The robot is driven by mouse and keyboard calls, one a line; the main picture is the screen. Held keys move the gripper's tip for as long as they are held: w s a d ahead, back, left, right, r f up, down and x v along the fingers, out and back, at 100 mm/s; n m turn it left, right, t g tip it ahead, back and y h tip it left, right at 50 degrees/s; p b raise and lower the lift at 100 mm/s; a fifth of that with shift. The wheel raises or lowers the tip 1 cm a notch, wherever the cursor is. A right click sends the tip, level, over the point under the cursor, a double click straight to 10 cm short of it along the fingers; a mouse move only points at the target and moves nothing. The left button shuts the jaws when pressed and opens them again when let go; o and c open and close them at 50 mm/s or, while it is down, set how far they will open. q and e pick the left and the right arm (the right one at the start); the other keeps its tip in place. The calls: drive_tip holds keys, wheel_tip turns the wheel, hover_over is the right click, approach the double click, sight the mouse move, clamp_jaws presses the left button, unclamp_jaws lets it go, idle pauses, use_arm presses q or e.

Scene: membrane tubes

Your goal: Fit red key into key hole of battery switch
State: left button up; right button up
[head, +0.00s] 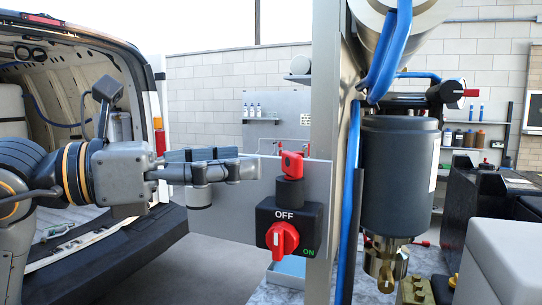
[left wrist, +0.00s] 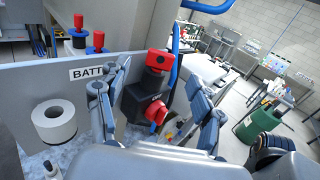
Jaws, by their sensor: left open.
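The battery switch (head: 299,213) is a black box marked OFF and ON with a red knob (head: 283,238), mounted on a grey panel. The red key (head: 291,163) stands upright at the top of the black cylinder (head: 290,191) above the box; I cannot tell how deep it sits. The key hole is hidden. My left gripper (head: 252,168) is open, just left of the key in the head view. In the left wrist view its fingers (left wrist: 157,77) spread either side of the key (left wrist: 158,62) and switch (left wrist: 145,108), with no visible grip. My right gripper is not in view.
A grey post (head: 325,80) stands just right of the switch, with blue hoses (head: 353,190) and a dark canister (head: 399,160) beyond. The open van (head: 75,100) is at left. The wrist view shows a white roll (left wrist: 54,121) and a green canister (left wrist: 260,120).

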use_arm(q)
drive_tip(key=v, duration=0.5)
drive_tip(key=shift+s+r, duration=0.1)
drive_tip(key=shift+s, duration=0.1)
drive_tip(key=shift+s+a, duration=0.1)
drive_tip(key=shift+a, duration=0.15)
drive_tip(key=shift+d, duration=0.15)
